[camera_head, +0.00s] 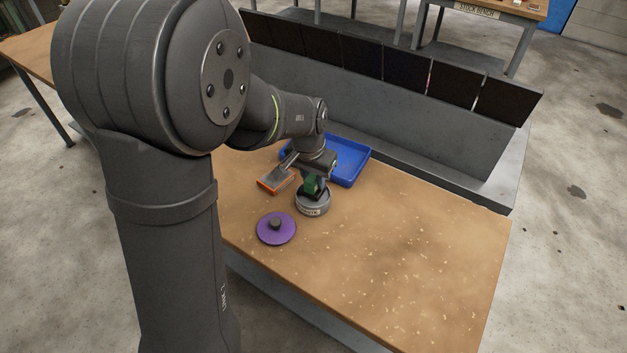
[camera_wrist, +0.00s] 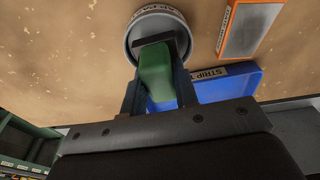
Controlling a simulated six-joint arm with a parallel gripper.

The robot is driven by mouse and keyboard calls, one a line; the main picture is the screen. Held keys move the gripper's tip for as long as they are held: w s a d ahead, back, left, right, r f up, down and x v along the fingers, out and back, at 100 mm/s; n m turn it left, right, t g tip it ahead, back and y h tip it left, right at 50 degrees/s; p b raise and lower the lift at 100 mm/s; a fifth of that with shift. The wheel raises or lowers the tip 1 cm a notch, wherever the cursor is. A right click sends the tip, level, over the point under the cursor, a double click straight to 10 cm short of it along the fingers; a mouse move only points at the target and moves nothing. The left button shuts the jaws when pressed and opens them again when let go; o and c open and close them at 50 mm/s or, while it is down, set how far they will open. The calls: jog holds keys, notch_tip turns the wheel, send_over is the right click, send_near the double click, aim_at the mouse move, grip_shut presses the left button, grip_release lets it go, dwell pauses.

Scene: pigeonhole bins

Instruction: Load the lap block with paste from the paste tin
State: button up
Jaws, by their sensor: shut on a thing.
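The lap block, a green body with a dark face, is in my gripper (camera_head: 313,182). Its green body shows between the two fingers in the wrist view (camera_wrist: 156,76). The paste tin (camera_head: 313,208) is a round grey tin with a lettered band, standing on the bench. It also shows at the top of the wrist view (camera_wrist: 131,37). The block's dark end is over the tin's mouth, within its rim as seen from the wrist. I cannot tell whether it touches the paste, which is mostly hidden by the block.
A purple disc with a dark knob (camera_head: 264,233) lies in front of the tin. An orange block with a grey top (camera_head: 270,186) lies to the left. A blue tray (camera_head: 352,176) is behind. A grey rack (camera_head: 400,110) borders the bench's back. The bench's right side (camera_head: 420,250) is clear.

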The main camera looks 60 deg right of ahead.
aim_at(313, 175)
jog(key=shift+r, duration=2.75)
jog(key=w+a+f+n, duration=0.2)
jog(key=w+a, duration=0.2)
jog(key=w, duration=0.5)
jog(key=w+a+f+n, duration=0.1)
jog(key=w+a+f, duration=0.1)
jog(key=w+a, duration=0.3)
jog(key=w+a+f+n, duration=0.2)
jog(key=w+a, duration=0.2)
jog(key=w, duration=1)
jog(key=shift+a+f+n+t, duration=0.3)
jog(key=shift+a+t, duration=0.05)
jog(key=shift+t, duration=0.05)
jog(key=w+a+f+n, duration=0.2)
jog(key=w+a, duration=0.5)
jog(key=a, duration=0.1)
jog(key=a+f+n+y, duration=0.1)
jog(key=a+f+n, duration=0.3)
jog(key=a, duration=0.9)
jog(key=a+f+n, duration=0.5)
jog(key=a+f, duration=0.2)
jog(key=a, duration=0.7)
jog(key=shift+s+a+t+y, duration=0.3)
jog(key=shift+s+t+y, duration=0.05)
jog(key=shift+t+y, duration=0.05)
